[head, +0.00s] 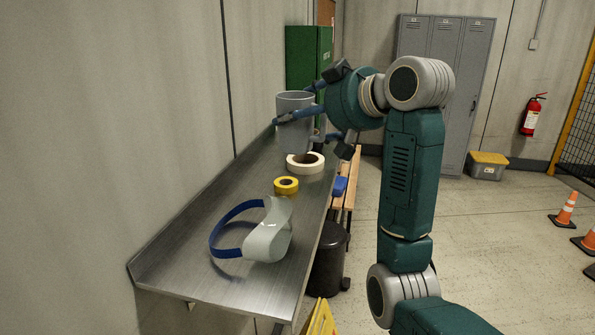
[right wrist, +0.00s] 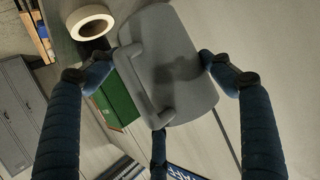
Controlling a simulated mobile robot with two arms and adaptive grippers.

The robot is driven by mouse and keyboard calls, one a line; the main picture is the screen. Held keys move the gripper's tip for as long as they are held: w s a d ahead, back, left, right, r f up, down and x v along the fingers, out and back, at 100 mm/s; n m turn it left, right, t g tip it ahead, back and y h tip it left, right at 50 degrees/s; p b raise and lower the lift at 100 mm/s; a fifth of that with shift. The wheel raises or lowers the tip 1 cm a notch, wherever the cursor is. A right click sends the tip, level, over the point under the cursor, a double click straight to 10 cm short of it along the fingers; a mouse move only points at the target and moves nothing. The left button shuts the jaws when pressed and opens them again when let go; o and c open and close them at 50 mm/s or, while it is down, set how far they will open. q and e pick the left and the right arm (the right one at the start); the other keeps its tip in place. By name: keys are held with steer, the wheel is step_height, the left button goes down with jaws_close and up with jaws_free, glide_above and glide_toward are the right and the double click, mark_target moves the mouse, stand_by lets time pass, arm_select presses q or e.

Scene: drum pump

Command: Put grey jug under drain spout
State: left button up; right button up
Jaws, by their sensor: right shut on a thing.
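The grey jug (head: 295,101) is upright at the far end of the steel bench. My right gripper (head: 302,112) reaches it from the right and is shut on it. In the right wrist view the jug (right wrist: 175,65) fills the middle, its handle toward the lower left, with my blue fingers around its body. I cannot tell whether the jug's base touches the bench. My left gripper is in neither view. I cannot make out a drain spout in these views.
The bench (head: 190,255) holds a cream tape roll (head: 305,163), a yellow tape roll (head: 286,186) and a face shield (head: 268,237). A black bin (head: 330,262) and wooden seat (head: 353,180) stand beside it. Open floor lies to the right, with orange cones (head: 565,210) at the edge.

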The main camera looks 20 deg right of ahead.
steer(key=f, duration=0.4)
steer(key=f+p, duration=0.1)
steer(key=f, duration=0.4)
steer(key=w+f+p, duration=0.1)
steer(key=f, duration=0.4)
steer(key=shift+w+a, duration=0.1)
steer(key=shift+a, duration=0.15)
steer(key=shift+r, duration=0.1)
steer(key=o, duration=1.5)
steer(key=shift+f, duration=0.2)
steer(key=shift+c, duration=0.2)
